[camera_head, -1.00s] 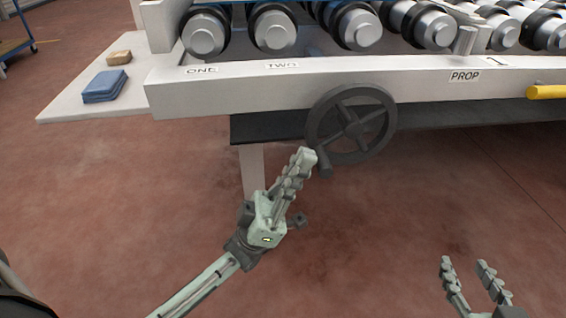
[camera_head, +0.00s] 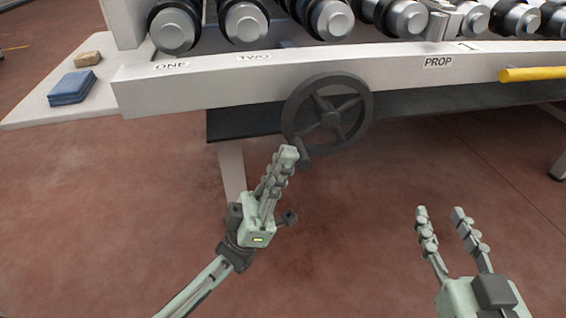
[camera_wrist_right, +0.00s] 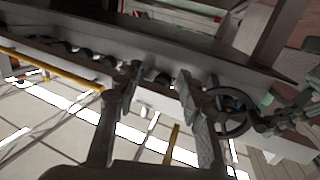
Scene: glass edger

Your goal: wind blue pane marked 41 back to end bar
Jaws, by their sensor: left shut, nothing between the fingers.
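The dark handwheel (camera_head: 327,113) is mounted on the front of the white machine frame, with its crank knob (camera_head: 304,160) at its lower left. My left gripper (camera_head: 287,154) is shut and empty, its tips beside the knob; whether they touch it I cannot tell. My right gripper (camera_head: 440,213) is open and empty, low at the right, well away from the wheel. The wheel also shows in the right wrist view (camera_wrist_right: 246,112), with the left gripper (camera_wrist_right: 270,124) by it. No blue pane marked 41 and no end bar can be made out.
Rollers (camera_head: 246,22) line the machine above its front rail (camera_head: 225,83), labelled ONE, TWO and PROP. A yellow bar (camera_head: 535,74) sticks out at the right. A blue folded cloth (camera_head: 72,88) and a tan block (camera_head: 88,59) lie on the side shelf (camera_head: 30,112). The floor in front is clear.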

